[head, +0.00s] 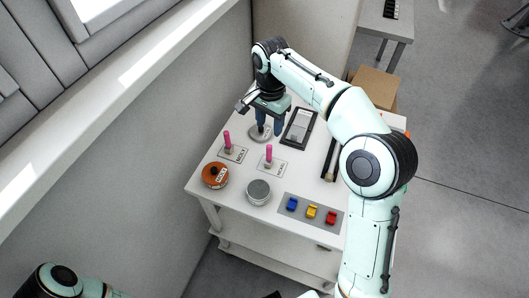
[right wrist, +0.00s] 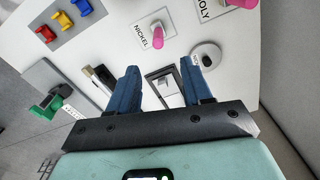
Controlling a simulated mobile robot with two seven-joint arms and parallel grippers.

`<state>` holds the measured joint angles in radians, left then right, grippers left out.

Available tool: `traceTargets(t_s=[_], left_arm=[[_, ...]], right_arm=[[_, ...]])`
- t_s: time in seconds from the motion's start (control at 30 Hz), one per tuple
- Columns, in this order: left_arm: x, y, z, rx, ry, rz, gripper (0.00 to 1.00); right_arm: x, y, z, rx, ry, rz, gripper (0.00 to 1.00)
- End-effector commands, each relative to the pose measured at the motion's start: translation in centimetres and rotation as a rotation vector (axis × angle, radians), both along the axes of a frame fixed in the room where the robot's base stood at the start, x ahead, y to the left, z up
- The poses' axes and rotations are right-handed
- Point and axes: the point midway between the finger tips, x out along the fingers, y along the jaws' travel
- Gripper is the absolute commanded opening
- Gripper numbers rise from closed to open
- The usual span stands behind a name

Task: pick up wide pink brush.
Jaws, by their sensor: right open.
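Two brushes with pink handles stand upright on labelled cards on the white table. One pink brush (head: 227,138) is at the left on the far card. The other pink brush (head: 269,153) is nearer the middle; it also shows in the right wrist view (right wrist: 157,36), on the card reading NICKEL. I cannot tell which is the wide one. My right gripper (head: 269,131) is open and empty, beyond both brushes, over the table's far part. In the right wrist view its blue fingers (right wrist: 160,78) are apart, with no brush between them.
A round metal disc (head: 259,134) and a dark-framed tray (head: 300,127) lie near the right gripper. An orange tin (head: 215,175), a grey tin (head: 258,192) and a grey mat (head: 300,220) with coloured clips are nearer. A wall runs along the left.

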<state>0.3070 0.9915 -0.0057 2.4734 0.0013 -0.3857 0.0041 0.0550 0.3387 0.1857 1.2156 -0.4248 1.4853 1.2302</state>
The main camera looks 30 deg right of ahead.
Motion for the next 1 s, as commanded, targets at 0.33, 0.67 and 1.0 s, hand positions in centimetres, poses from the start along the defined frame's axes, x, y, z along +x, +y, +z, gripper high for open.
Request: traceTargets(t_s=[0.33,0.67,1.0], left_arm=[[-0.9,0.0,-1.6,0.0,0.011,0.0,0.43],[-1.1,0.0,-2.1,0.0,0.012,0.0,0.43],[-1.2,0.0,-2.3,0.0,0.014,0.001,0.43]], right_arm=[[-0.1,0.0,-6.1,-0.001,0.004,0.001,0.49],[-0.2,0.0,-9.7,0.0,0.007,0.001,0.49],[-0.1,0.1,-11.6,0.0,0.001,0.0,0.49]])
